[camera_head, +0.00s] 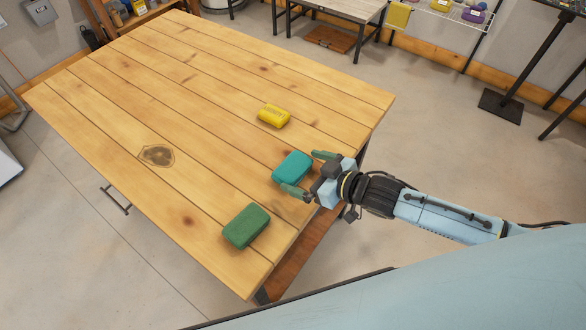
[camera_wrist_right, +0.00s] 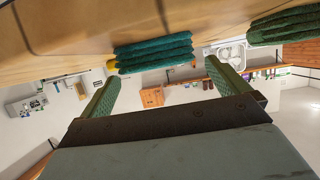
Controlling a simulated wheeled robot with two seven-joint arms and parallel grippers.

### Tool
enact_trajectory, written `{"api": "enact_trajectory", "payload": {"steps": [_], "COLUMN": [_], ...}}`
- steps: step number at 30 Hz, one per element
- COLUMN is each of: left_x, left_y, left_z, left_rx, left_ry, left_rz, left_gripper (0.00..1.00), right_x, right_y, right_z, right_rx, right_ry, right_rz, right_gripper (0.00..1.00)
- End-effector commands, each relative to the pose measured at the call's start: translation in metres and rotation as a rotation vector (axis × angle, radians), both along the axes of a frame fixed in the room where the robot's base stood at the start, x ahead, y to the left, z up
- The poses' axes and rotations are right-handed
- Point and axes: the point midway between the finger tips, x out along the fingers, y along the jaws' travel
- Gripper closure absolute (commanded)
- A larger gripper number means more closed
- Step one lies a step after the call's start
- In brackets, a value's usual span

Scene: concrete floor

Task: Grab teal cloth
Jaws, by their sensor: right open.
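The teal cloth (camera_head: 291,168) is a folded, rounded block lying on the wooden table (camera_head: 190,90) near its right edge. My right gripper (camera_head: 306,172) is at the table edge with its green fingers open, one on each side of the teal cloth's near end. In the right wrist view the teal cloth (camera_wrist_right: 154,53) shows as stacked folds ahead of the open fingers (camera_wrist_right: 167,85). I cannot tell whether the fingers touch it. My left gripper is not in view.
A green folded cloth (camera_head: 246,226) lies nearer the table's front corner. A yellow folded cloth (camera_head: 273,115) lies farther back. The table's left and middle are clear. A wire shelf (camera_head: 455,13) and another table (camera_head: 340,8) stand in the background.

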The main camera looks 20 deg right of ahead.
Motion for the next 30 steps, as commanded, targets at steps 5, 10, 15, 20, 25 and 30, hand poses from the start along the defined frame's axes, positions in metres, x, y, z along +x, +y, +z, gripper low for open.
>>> {"api": "enact_trajectory", "payload": {"steps": [5, 10, 15, 20, 25, 30], "left_x": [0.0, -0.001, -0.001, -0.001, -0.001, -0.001], "left_y": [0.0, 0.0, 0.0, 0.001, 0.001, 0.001], "left_z": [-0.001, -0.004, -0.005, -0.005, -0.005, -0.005], "left_rx": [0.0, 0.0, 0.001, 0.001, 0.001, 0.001], "left_ry": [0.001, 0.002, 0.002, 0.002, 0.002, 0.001], "left_rz": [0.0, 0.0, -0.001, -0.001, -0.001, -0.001], "left_gripper": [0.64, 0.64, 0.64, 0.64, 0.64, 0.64], "right_x": [0.011, 0.03, 0.04, 0.041, 0.041, 0.041], "right_y": [0.006, 0.019, 0.027, 0.027, 0.027, 0.027], "right_z": [-0.006, -0.018, -0.024, -0.025, -0.025, -0.025], "right_rx": [0.0, 0.001, 0.0, -0.001, 0.0, 0.0], "right_ry": [0.0, -0.001, 0.001, 0.002, 0.002, 0.002], "right_rz": [-0.001, 0.0, 0.001, 0.001, 0.0, 0.0], "right_gripper": [0.0, 0.0, 0.0, 0.0, 0.13, 0.35]}}
